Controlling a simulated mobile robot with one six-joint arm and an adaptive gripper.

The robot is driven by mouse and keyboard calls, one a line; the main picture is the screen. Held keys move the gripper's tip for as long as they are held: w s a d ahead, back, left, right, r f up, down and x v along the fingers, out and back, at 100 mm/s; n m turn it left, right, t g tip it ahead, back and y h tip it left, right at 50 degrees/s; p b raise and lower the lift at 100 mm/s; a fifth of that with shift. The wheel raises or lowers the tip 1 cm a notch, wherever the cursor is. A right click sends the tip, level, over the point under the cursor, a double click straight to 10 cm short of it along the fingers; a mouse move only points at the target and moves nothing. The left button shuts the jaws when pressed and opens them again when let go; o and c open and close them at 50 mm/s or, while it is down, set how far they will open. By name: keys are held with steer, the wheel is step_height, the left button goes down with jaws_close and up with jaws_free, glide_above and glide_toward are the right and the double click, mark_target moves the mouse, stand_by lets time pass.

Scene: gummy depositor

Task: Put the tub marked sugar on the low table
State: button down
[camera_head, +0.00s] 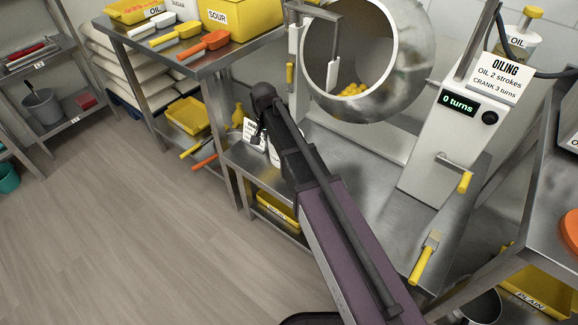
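A white tub that seems to be marked sugar (181,9) stands at the back of the high steel table on the left, cut off by the top edge of the picture. The low table (247,160) stands right of that high table, partly covered by my arm. My gripper (261,129) is at the far end of my arm, over the low table and well below and right of the sugar tub. Its fingers are small and dark, so their opening is unclear. A white item (274,155) with a label shows partly behind my arm on the low table.
A steel drum (405,60) and the oiling machine (445,140) stand right of my arm. The floor at left is clear.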

steer(key=shift+f+b, duration=2.65)
steer(key=shift+f, duration=0.2)
steer(key=shift+f, duration=0.1)
steer(key=shift+f+b, duration=1.8)
steer(key=shift+b, duration=0.1)
steer(key=shift+f, duration=0.15)
steer(key=c, duration=0.8)
jaws_free()
steer(key=shift+r, duration=0.2)
step_height(320, 180, up, 12)
steer(key=p, duration=1.2)
steer(key=shift+a, duration=0.35)
